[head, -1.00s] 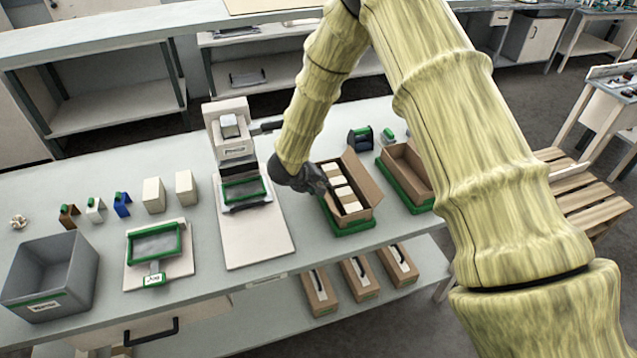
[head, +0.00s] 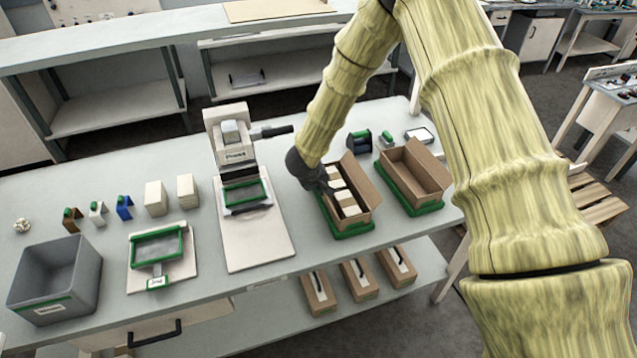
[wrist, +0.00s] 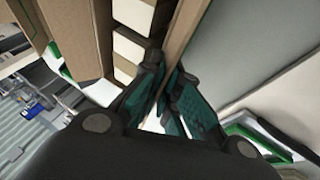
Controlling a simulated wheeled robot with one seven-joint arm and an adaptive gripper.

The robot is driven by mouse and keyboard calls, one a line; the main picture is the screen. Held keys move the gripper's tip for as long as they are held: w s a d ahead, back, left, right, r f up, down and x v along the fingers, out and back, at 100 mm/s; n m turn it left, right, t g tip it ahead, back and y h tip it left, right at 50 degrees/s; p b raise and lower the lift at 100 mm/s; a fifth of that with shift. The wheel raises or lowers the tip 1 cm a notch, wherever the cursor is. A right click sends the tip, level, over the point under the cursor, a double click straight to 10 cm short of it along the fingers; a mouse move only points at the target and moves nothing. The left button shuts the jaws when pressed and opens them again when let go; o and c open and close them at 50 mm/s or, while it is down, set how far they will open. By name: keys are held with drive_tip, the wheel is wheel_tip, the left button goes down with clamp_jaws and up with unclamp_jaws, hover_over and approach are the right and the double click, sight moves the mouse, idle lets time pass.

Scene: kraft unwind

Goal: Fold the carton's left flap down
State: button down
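The carton (head: 351,222) is a brown open box holding several pale blocks (head: 347,203), set in a green-edged tray (head: 352,232). Its right flap (head: 364,185) stands up and leans outward. My gripper (head: 328,188) is at the carton's left edge and hides part of the left flap there. In the wrist view, my two teal-padded fingers (wrist: 166,84) converge with a narrow gap. A brown panel (wrist: 186,40), seemingly the left flap, runs down to the fingertips, with pale blocks (wrist: 128,48) to its left. Whether the fingers grip it is unclear.
A second open brown carton (head: 421,176) stands close to the right. A press (head: 235,150) on a pale board (head: 255,240) is to the left. A black-and-green dispenser (head: 359,142) stands behind. A grey bin (head: 55,280) is at far left.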

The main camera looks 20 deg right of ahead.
drive_tip(key=y, duration=0.1)
drive_tip(key=d+y+p, duration=0.1)
drive_tip(key=shift+d+r+m+y, duration=0.1)
drive_tip(key=shift+r+m+y, duration=0.2)
drive_tip(key=shift+m, duration=0.1)
drive_tip(key=y+b, duration=0.1)
drive_tip(key=y, duration=0.1)
drive_tip(key=d+y+b, duration=0.1)
drive_tip(key=d+f+m+y+b, duration=0.1)
drive_tip(key=y+b, duration=0.1)
drive_tip(key=shift+y, duration=0.3)
drive_tip(key=y+b, duration=0.1)
drive_tip(key=b, duration=0.1)
drive_tip(key=d+y+b, duration=0.1)
drive_tip(key=y+b, duration=0.1)
drive_tip(key=b, duration=0.1)
drive_tip(key=shift+w+f+m, duration=0.1)
drive_tip(key=shift+f+m, duration=0.25)
drive_tip(key=shift+m, duration=0.05)
drive_tip(key=y+b, duration=0.1)
drive_tip(key=b, duration=0.1)
drive_tip(key=y+b, duration=0.1)
drive_tip(key=b, duration=0.2)
drive_tip(key=shift+d, duration=0.35)
drive_tip(key=shift+m+y, duration=0.3)
drive_tip(key=c, duration=1.7)
unclamp_jaws()
drive_tip(key=shift+d+r, duration=0.1)
